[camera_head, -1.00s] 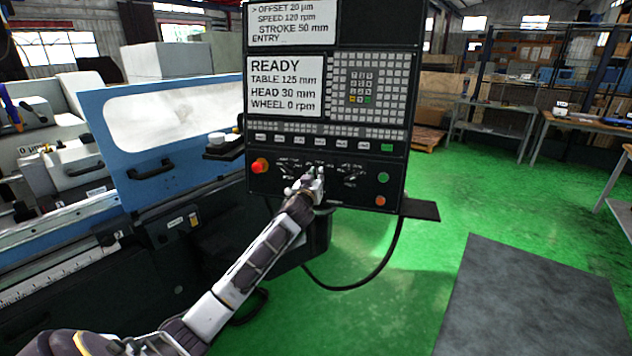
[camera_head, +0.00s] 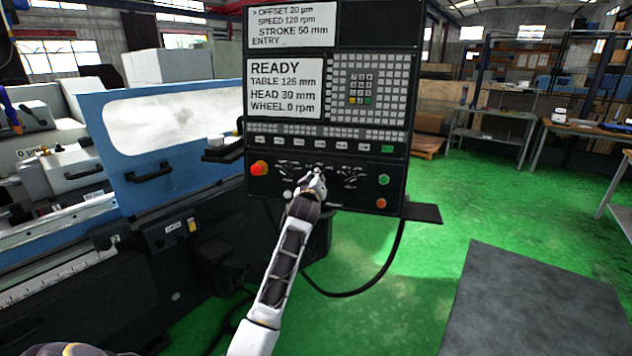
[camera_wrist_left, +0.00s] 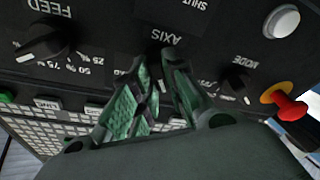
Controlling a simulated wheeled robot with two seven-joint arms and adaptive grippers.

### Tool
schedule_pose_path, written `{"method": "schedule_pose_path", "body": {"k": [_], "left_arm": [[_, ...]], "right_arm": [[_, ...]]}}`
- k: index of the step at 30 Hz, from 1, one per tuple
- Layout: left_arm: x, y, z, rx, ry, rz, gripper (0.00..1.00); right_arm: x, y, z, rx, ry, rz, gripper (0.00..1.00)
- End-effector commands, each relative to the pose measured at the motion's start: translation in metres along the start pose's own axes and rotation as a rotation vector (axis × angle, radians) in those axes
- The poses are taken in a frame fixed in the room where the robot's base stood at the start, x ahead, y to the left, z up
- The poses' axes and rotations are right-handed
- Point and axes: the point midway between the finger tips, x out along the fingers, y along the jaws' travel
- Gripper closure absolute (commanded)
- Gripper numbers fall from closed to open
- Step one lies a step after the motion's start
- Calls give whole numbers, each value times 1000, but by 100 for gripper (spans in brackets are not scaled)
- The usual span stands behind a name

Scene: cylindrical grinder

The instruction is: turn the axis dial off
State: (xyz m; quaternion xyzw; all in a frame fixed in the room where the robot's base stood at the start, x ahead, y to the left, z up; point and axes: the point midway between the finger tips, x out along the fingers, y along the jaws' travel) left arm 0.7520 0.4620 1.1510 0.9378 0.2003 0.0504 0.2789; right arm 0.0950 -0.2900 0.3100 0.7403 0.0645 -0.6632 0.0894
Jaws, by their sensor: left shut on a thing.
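The control panel (camera_head: 230,180) of the grinder stands upright before me, with a row of dials below its keys. My left gripper (camera_head: 315,178) is at the middle of this row. In the left wrist view, which shows the panel upside down, the left gripper (camera_wrist_left: 155,85) is shut on the axis dial, by the AXIS label (camera_wrist_left: 164,40). The green fingers hide most of the dial, so I cannot read its setting. The feed dial (camera_wrist_left: 42,42) and the mode dial (camera_wrist_left: 238,82) flank it, apart from the fingers. My right gripper is not in view.
A red stop button (camera_wrist_left: 292,106) and a white round button (camera_wrist_left: 281,21) are near the mode dial. A dark shelf (camera_head: 422,213) juts out there.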

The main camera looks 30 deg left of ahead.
Motion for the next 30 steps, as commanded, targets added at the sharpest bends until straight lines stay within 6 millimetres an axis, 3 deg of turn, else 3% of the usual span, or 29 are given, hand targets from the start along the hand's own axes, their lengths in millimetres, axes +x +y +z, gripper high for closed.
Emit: {"method": "schedule_pose_path", "body": {"k": [10, 27, 28, 30], "left_arm": [[0, 0, -1, -104, 2, -20, 100], [0, 0, -2, -127, 3, -24, 100], [0, 0, -2, -127, 3, -24, 84], [0, 0, -2, -127, 3, -24, 76]], "right_arm": [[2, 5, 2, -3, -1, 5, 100], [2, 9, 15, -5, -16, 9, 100], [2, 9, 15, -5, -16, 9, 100], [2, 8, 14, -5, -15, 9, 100]]}}
